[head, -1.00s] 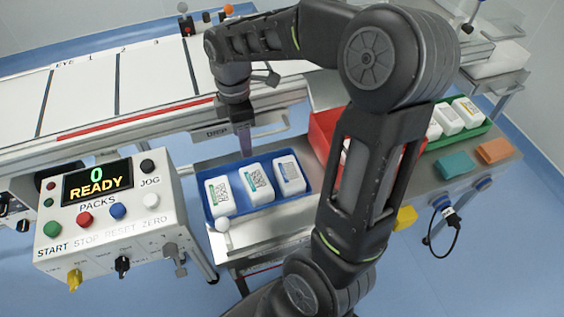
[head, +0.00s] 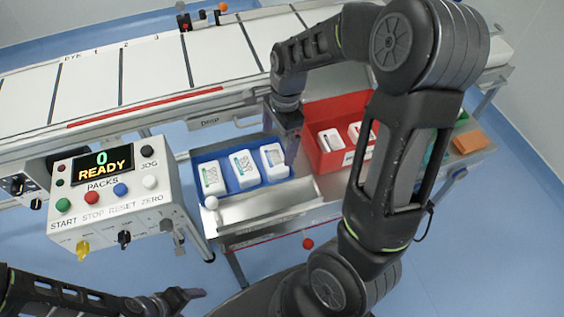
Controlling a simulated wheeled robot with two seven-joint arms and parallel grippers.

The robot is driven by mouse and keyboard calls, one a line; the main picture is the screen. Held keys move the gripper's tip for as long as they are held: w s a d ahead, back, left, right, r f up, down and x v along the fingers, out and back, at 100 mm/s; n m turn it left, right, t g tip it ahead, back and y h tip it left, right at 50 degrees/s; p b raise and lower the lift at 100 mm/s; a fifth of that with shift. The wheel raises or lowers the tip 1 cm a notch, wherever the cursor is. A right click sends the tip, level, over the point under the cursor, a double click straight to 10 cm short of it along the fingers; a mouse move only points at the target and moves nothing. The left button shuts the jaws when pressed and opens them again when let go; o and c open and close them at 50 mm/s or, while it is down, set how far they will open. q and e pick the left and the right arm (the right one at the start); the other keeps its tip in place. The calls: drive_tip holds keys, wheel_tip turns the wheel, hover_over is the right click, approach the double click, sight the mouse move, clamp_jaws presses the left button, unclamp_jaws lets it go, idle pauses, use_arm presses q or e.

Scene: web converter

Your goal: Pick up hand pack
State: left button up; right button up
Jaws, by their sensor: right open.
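Three white packs with printed labels stand in a row in the blue tray: a left one (head: 211,178), a middle one (head: 244,169) and a right one (head: 274,160). The blue tray (head: 230,150) sits on the metal bench. My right gripper (head: 291,158) points down at the right end of the blue tray, close beside the right pack. It is open and holds nothing; I cannot tell whether it touches the pack. My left gripper (head: 188,296) is low at the bottom left, away from the packs, and its jaws are unclear.
A red bin (head: 322,112) with white packs stands right of the blue tray. My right arm hides much of the bench's right side. An orange block (head: 469,142) lies there. A control box (head: 118,200) reading READY stands at left; the conveyor (head: 150,70) runs behind.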

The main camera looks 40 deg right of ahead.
sight(275, 158)
drive_tip(key=shift+w+m, duration=0.15)
drive_tip(key=shift+m, duration=0.85)
drive_tip(key=shift+f, duration=0.15)
drive_tip(key=shift+a+f, duration=0.15)
drive_tip(key=shift+f, duration=1.05)
drive_tip(key=f, duration=0.3)
drive_tip(key=a+f, duration=0.1)
drive_tip(key=f, duration=0.1)
drive_tip(key=shift+d+f, duration=0.1)
drive_tip(key=shift+f, duration=0.1)
drive_tip(key=shift+r, duration=0.1)
